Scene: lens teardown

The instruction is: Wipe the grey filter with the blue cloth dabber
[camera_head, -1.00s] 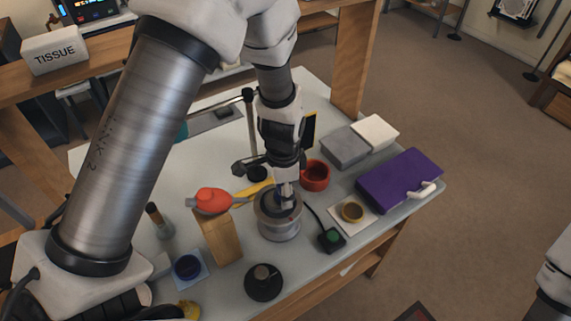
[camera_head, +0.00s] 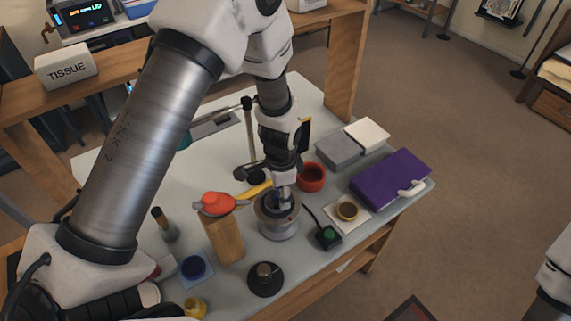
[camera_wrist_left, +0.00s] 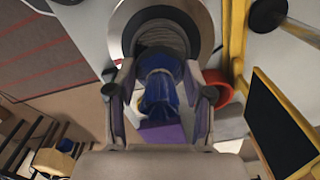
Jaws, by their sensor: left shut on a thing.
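My left gripper (camera_head: 281,190) points down into the round metal holder (camera_head: 279,222) near the table's middle. In the left wrist view its fingers (camera_wrist_left: 160,98) are shut on the blue cloth dabber (camera_wrist_left: 158,87). The dabber's far end reaches over a dark grey, ringed round surface (camera_wrist_left: 163,36) inside the holder's bright rim. This looks like the grey filter, but the dabber partly covers it. I cannot tell whether the dabber touches it. My right gripper is out of view.
A red pot (camera_head: 312,178) stands just behind and right of the holder. A wooden block with a red-orange item (camera_head: 218,204) is at left. A black knob-like piece (camera_head: 265,279) and a green-button box (camera_head: 328,236) are in front. A purple case (camera_head: 391,177) lies at right.

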